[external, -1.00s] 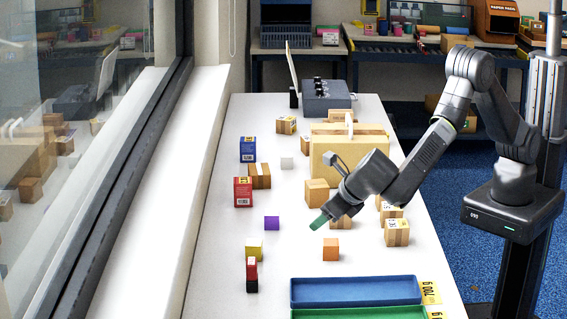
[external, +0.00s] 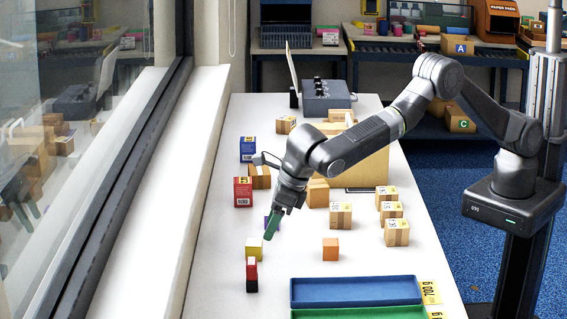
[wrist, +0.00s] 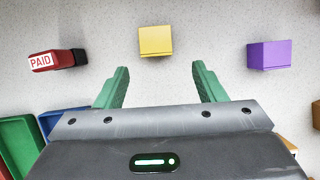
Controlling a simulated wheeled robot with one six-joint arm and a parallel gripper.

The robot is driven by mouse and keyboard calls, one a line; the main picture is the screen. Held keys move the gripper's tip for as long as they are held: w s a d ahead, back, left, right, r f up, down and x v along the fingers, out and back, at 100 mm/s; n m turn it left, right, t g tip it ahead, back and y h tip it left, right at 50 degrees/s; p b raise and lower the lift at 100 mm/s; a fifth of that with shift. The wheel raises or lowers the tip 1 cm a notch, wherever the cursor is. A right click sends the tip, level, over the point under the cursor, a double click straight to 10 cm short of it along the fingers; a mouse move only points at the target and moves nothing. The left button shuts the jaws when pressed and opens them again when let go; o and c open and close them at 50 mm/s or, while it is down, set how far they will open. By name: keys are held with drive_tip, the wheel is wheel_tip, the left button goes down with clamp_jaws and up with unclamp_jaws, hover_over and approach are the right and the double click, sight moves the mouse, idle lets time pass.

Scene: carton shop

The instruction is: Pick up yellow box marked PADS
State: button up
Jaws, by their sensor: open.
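The small yellow box (external: 254,250) stands on the white table, left of the middle, just behind a red and black block. I cannot read any marking on it. In the wrist view the yellow box (wrist: 155,40) lies ahead of the fingertips, roughly centred between them. My gripper (external: 271,226) is open and empty, with its green fingers pointing down above the table, a little behind and right of the yellow box. The open fingers also show in the wrist view (wrist: 159,72), apart from the box.
A red and black block (external: 251,270) with a PAID label (wrist: 40,61) stands close in front of the yellow box. A purple cube (wrist: 269,54) is on its other side. An orange cube (external: 331,250) and a blue tray (external: 355,291) lie to the right.

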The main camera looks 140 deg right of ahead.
sight(260, 242)
drive_tip(key=shift+w+p+x, duration=0.2)
drive_tip(key=shift+p+x, duration=0.35)
drive_tip(key=shift+x, duration=1.2)
drive_tip(key=shift+w+p+x, duration=0.15)
drive_tip(key=shift+p+x, duration=0.35)
drive_tip(key=shift+x, duration=1.2)
drive_tip(key=shift+r, duration=0.15)
drive_tip(key=c, duration=1)
